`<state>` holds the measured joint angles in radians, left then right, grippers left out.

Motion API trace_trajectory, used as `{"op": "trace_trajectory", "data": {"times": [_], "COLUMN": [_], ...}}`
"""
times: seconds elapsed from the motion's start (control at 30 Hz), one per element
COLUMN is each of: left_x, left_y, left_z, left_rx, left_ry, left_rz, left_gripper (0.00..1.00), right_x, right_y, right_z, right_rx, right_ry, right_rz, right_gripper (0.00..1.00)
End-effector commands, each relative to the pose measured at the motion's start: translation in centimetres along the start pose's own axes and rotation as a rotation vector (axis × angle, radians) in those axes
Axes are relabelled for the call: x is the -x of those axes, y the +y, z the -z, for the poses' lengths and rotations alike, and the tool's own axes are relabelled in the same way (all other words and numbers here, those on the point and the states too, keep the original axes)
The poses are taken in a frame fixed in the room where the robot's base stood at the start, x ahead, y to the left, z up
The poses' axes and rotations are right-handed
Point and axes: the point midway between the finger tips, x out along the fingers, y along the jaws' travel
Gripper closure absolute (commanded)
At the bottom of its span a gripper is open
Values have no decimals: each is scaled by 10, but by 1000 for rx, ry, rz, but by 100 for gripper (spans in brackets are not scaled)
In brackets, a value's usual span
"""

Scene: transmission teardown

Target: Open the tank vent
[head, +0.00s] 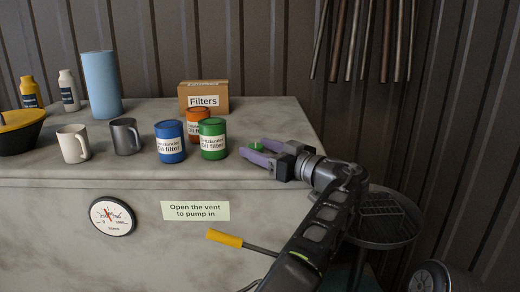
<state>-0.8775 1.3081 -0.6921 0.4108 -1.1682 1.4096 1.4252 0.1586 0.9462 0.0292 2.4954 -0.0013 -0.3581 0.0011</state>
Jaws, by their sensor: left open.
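My left gripper (254,147) is open above the right part of the tank's grey top (215,168), its purple fingers pointing left. A small green knob (257,147), which looks like the tank vent, shows between the fingers. Part of it is hidden by the fingers, and I cannot tell whether they touch it. The tank front carries a label (195,211) reading "Open the vent to pump in" and a round gauge (113,217). My right gripper is not in view.
A green filter can (212,139) stands just left of the fingers, beside a blue can (170,142) and an orange can (197,117). A Filters box (203,92) stands behind, with two mugs further left. A yellow-handled lever (225,238) sticks out in front.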

Motion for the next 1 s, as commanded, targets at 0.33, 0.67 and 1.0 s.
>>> {"op": "trace_trajectory", "data": {"times": [0.33,0.67,1.0], "left_x": [25,73,78], "left_y": [1,1,0], "left_z": [3,2,0], "left_rx": [-2,-3,0], "left_ry": [4,4,0], "left_rz": [-3,-1,1], "left_gripper": [43,43,43], "right_x": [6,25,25], "right_y": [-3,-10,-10], "right_z": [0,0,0], "right_rx": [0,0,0], "right_ry": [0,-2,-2], "right_rz": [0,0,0], "right_gripper": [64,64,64]}}
